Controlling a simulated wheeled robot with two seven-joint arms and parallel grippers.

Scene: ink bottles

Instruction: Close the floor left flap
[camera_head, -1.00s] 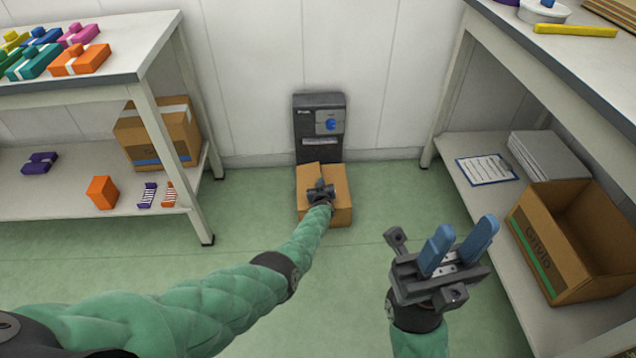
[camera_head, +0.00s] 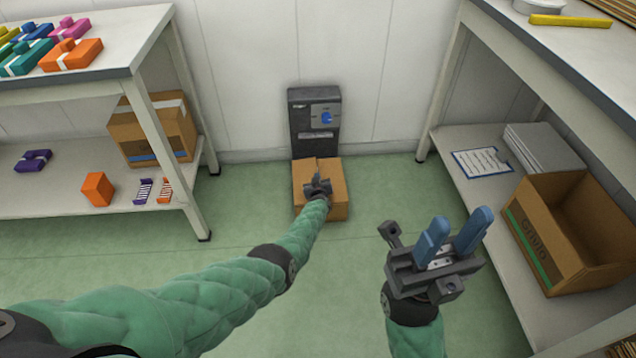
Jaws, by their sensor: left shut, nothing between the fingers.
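A small cardboard box (camera_head: 336,204) stands on the green floor against the dark grey wall unit. Its left top flap (camera_head: 305,172) looks nearly level, with a seam line between it and the right side of the top. My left gripper (camera_head: 317,181) is shut and empty, at the top of the box; whether it touches the flap I cannot tell. My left forearm hides part of the box's front. My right gripper (camera_head: 455,233) is in the air right of the box, its two blue fingers apart, open and empty.
A shelved bench with a closed carton (camera_head: 150,132) is at left. At right, another bench's lower shelf holds an open carton (camera_head: 565,235) and a clipboard (camera_head: 482,163). The floor between is clear.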

